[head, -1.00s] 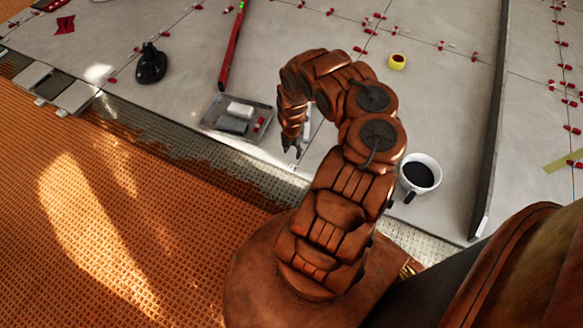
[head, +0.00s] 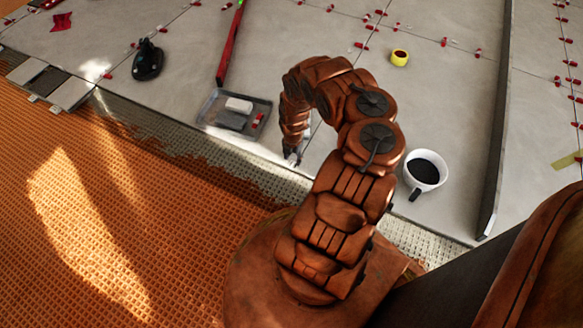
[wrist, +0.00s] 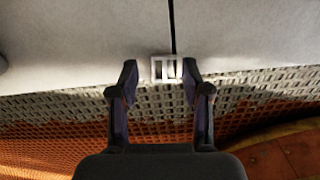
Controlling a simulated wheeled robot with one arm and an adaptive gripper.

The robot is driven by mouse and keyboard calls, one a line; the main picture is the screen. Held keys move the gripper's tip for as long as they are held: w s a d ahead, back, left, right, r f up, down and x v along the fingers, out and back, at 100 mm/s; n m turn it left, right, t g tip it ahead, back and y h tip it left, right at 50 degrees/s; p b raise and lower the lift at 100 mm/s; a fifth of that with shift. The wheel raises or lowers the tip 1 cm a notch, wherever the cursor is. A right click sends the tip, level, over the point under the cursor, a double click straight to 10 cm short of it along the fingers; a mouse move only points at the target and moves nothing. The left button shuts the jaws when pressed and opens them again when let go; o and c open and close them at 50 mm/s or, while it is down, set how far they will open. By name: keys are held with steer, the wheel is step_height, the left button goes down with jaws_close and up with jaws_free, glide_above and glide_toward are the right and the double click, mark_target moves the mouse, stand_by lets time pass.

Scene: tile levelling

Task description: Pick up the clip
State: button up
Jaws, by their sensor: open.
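The clip (wrist: 163,69) is a small white frame-like piece at the tile edge, in line with the dark joint between two tiles, in the wrist view. My gripper (wrist: 160,72) is open, with one dark finger to each side of the clip and a gap left on both sides. Nothing is held. In the head view my gripper (head: 291,159) points down at the tile edge, and the clip is too small and too close to the fingers to tell apart clearly.
A grey tray (head: 208,108) with blocks lies left of my gripper. Orange matting borders the tiles.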

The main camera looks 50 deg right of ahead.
steer(key=shift+f, duration=0.65)
steer(key=shift+f, duration=0.1)
steer(key=shift+c, duration=0.2)
steer(key=c, duration=0.5)
